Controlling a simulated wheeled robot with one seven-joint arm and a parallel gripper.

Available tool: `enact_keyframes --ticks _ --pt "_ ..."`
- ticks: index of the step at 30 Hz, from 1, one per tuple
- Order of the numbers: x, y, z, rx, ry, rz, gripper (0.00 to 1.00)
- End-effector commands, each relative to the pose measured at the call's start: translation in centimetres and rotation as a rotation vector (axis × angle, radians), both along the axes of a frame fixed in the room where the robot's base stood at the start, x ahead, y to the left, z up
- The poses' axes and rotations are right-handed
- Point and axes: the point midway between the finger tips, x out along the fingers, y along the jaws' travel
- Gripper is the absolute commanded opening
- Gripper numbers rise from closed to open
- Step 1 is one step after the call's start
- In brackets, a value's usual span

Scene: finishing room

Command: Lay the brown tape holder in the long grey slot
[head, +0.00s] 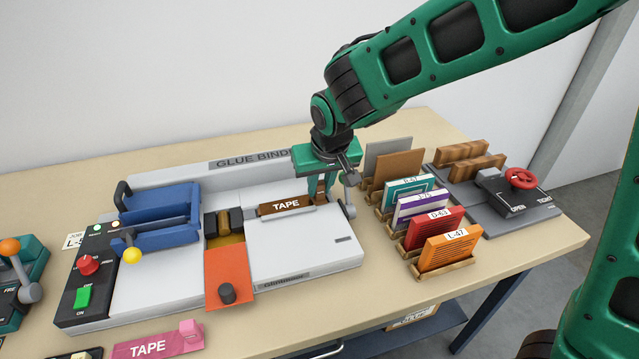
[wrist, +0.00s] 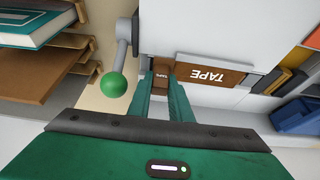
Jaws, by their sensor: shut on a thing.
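The brown tape holder (head: 286,205) is a flat plate marked TAPE with a raised brown block at its right end. It is over the right part of the pale glue binder (head: 308,245). My gripper (head: 322,196) points down and is shut on the block. In the wrist view, the block sits between my fingertips (wrist: 163,80), with the TAPE plate (wrist: 215,75) beside it. A grey edge of the long slot (head: 316,207) shows by the plate. Most of the slot is hidden, and I cannot tell whether the holder is seated in it or just above.
A lever with a green ball (wrist: 112,85) stands close beside my gripper. Racks with book blocks (head: 432,230) are to the right. A blue clamp (head: 160,215) and orange plate (head: 228,278) are left on the binder. A pink TAPE holder (head: 150,346) lies at the front.

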Motion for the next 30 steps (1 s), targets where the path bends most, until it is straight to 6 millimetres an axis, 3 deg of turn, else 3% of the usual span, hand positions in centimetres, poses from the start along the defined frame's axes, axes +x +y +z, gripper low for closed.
enact_keyframes --ticks 2,3,4,14,30 --pt "0.0 0.0 -0.2 0.0 0.001 0.0 0.0" --pt "0.0 0.0 -0.2 0.0 0.0 0.0 0.23" --pt "0.0 0.0 -0.2 0.0 0.0 0.0 0.26" --pt "-0.1 0.0 0.0 0.0 0.0 0.0 0.26" --pt "-1.4 -0.4 3.4 0.001 -0.001 0.0 0.26"
